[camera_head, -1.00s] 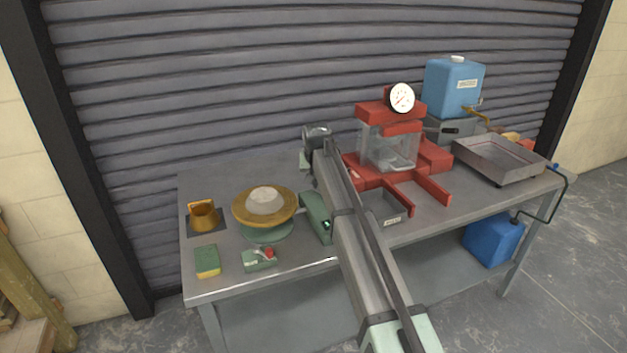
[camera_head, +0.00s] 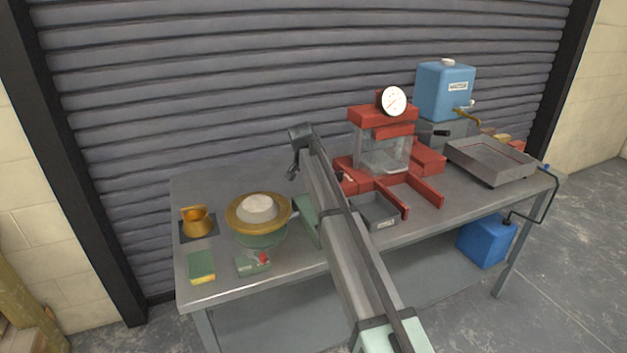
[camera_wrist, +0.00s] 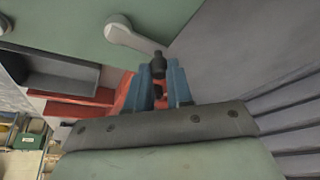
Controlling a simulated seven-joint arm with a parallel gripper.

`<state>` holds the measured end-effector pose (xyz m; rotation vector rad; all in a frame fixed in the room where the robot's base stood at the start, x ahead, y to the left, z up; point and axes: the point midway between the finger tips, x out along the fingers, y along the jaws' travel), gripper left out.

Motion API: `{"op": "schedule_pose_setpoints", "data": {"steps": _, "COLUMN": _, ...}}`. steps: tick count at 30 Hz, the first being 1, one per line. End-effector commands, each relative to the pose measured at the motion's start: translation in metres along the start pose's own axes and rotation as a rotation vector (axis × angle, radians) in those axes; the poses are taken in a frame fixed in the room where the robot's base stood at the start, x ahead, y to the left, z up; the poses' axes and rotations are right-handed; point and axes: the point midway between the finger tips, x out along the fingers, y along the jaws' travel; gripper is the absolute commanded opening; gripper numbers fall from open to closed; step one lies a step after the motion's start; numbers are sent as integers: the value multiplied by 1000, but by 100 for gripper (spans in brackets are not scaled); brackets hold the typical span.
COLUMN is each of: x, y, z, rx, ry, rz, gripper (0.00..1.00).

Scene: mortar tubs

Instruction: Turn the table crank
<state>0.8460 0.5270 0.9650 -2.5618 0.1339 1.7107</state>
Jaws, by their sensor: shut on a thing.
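The flow table has a brass disc (camera_head: 240,208) with a pale mound (camera_head: 257,207) on it and a green housing (camera_head: 306,222) to its right, partly hidden behind my arm. In the wrist view the crank (camera_wrist: 135,38) is a grey lever with a round hub on the green housing, and a black grip (camera_wrist: 158,64) at its outer end. My gripper (camera_wrist: 159,76) is shut on this black grip, with a blue finger on each side. In the head view my gripper (camera_head: 292,172) is above the table's back part; the crank is hidden there.
A red press (camera_head: 382,150) with a dial stands right of my arm, with a grey tray (camera_head: 375,212) in front. A brass cup (camera_head: 195,222), a sponge (camera_head: 201,266) and a small green box (camera_head: 252,263) are at the left. The shutter (camera_head: 200,100) is close behind.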

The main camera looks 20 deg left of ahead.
Motion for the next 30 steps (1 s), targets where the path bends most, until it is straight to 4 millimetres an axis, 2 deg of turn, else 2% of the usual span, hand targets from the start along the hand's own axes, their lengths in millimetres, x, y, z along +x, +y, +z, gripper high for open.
{"op": "schedule_pose_setpoints", "data": {"steps": 9, "x": 0, "y": 0, "z": 0, "rx": 1, "ry": 0, "rz": 1, "gripper": 0}}
{"op": "schedule_pose_setpoints", "data": {"steps": 10, "x": 0, "y": 0, "z": 0, "rx": 0, "ry": 0, "rz": 1, "gripper": 22}}
{"op": "schedule_pose_setpoints", "data": {"steps": 18, "x": 0, "y": 0, "z": 0, "rx": 0, "ry": 0, "rz": 1, "gripper": 45}}
{"op": "schedule_pose_setpoints", "data": {"steps": 26, "x": -2, "y": 0, "z": 0, "rx": 0, "ry": 0, "rz": 0, "gripper": 45}}
{"op": "schedule_pose_setpoints", "data": {"steps": 30, "x": -12, "y": 0, "z": 0, "rx": 0, "ry": 0, "rz": 0, "gripper": 45}}
